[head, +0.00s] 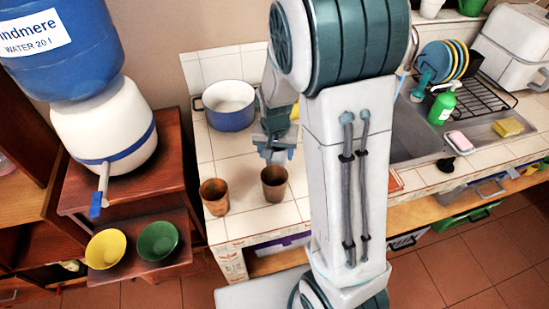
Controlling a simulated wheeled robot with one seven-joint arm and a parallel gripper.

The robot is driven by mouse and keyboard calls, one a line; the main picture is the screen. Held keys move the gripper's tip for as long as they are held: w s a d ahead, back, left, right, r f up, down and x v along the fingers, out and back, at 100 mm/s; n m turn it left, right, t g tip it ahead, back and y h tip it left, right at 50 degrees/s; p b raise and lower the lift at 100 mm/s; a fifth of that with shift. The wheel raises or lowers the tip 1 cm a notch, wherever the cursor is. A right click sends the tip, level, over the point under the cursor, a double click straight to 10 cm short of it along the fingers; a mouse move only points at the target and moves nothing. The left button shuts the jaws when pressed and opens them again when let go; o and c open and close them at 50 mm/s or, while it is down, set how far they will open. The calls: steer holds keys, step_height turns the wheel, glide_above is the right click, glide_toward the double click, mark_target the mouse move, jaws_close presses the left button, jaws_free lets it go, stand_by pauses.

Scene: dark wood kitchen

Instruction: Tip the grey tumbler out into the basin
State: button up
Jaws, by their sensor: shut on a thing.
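My gripper (276,152) hangs over the tiled counter, left of my upright arm link. It is shut on a grey thing that looks like the grey tumbler (277,119); its outline blends with the grey-teal fingers, so its tilt and contents cannot be told. The basin (414,130) is the steel sink at the right, partly hidden behind my arm.
Two brown cups stand on the counter, one (274,184) just below my gripper and one (215,196) to its left. A blue-and-white pot (229,112) stands behind. A dish rack (480,98), green bottle (442,107) and sponge (508,127) are by the sink.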

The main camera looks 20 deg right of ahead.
mark_target(275, 162)
steer(key=shift+s+a+f, duration=0.15)
steer(key=shift+a+f, duration=0.05)
steer(key=shift+f, duration=0.35)
steer(key=shift+f+p, duration=0.4)
steer(key=shift+f, duration=1.05)
steer(key=shift+f, duration=0.2)
steer(key=o, duration=1)
steer(key=shift+o, duration=0.2)
